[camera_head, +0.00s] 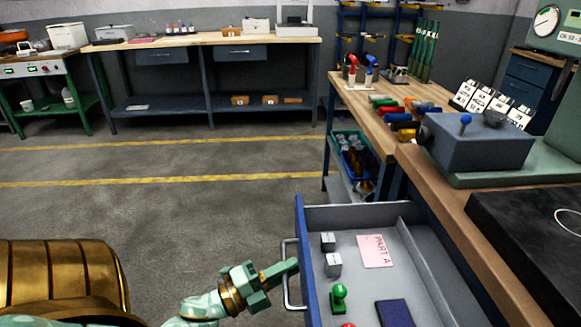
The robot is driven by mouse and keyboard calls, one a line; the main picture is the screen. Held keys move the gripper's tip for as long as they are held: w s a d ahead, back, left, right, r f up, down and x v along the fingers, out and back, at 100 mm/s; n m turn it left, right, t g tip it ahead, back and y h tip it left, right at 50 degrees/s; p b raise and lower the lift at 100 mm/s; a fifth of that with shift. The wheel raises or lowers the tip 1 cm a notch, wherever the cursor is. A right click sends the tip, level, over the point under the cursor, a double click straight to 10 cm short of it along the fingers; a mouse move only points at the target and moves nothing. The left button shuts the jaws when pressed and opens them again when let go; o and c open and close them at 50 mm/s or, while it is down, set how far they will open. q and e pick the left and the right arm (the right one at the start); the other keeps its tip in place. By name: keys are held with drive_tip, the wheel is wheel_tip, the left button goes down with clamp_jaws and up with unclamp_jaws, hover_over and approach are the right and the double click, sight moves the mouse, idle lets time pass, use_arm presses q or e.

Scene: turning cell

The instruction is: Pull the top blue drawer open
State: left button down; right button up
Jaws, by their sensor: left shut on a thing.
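The blue drawer (306,262) stands pulled out from under the wooden workbench (440,204), at the bottom centre right. Its grey inside shows. A metal bar handle (287,278) is on its front face. My left gripper (291,267) is at this handle, its fingers shut on the bar. Inside the drawer lie two small grey blocks (333,264), a pink card marked PART A (375,251), a green stamp-like piece (339,298), a dark blue flat item (394,313) and part of a red thing at the bottom edge. My right gripper is not in view.
On the workbench stand a grey box with a blue knob (480,142), a black plate (535,235) and several coloured handles. The floor (190,210) left of the drawer is clear.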

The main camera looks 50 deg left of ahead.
use_arm(q)
drive_tip(key=c, duration=1.8)
unclamp_jaws()
drive_tip(key=p+v, duration=0.1)
drive_tip(key=v, duration=1.5)
drive_tip(key=shift+s+p, duration=0.2)
drive_tip(key=shift+p, duration=0.1)
